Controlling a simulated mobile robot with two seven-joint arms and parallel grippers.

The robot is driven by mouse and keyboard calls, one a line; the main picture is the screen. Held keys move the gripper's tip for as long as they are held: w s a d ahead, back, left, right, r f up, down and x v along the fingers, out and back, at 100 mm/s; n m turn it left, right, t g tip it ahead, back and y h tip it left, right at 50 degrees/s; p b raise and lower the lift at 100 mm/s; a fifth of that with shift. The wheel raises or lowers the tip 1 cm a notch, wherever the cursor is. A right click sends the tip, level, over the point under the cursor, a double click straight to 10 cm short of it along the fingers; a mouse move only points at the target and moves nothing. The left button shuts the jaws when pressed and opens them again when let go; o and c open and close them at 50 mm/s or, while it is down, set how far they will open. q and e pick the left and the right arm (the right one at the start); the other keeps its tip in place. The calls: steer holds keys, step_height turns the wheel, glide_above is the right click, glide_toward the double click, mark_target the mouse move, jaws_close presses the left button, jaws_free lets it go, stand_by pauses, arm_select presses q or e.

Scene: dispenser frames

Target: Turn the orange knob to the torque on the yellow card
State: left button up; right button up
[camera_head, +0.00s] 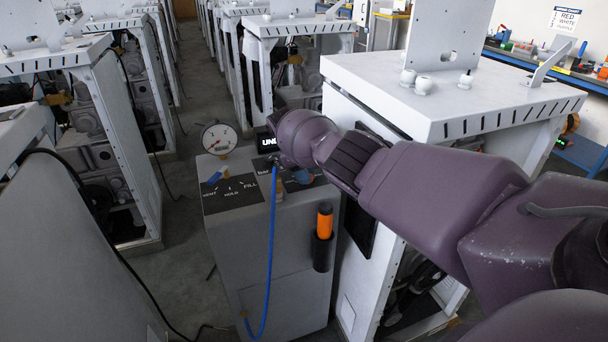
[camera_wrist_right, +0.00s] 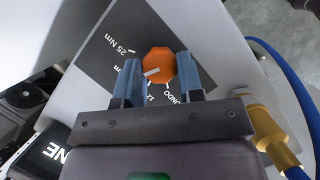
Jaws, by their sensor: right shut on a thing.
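The orange knob (camera_wrist_right: 160,62) sits on a dark dial plate in the right wrist view. My right gripper (camera_wrist_right: 158,76) has its two blue fingers on either side of the knob and is shut on it. The white pointer on the knob points to the lower left, between the marks "25 Nm" and "12"; "UNDO" is printed beside the right finger. In the head view my purple right wrist hides the knob and most of the gripper. No yellow card can be made out. My left gripper is not in view.
The grey dispenser cabinet (camera_head: 285,270) carries a round gauge (camera_head: 218,138), a VENT/HOLD/FILL plate (camera_head: 238,198) and a display (camera_head: 267,143), partly hidden. A blue hose (camera_head: 272,250) hangs down its front. An orange-handled tool (camera_head: 325,222) stands in a black holder. White frames stand close on both sides.

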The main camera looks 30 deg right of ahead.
stand_by(0.5)
steer(key=o, duration=0.9)
steer(key=v, duration=1)
steer(key=shift+w+r, duration=0.2)
steer(key=shift+r, duration=0.15)
steer(key=shift+a, duration=0.1)
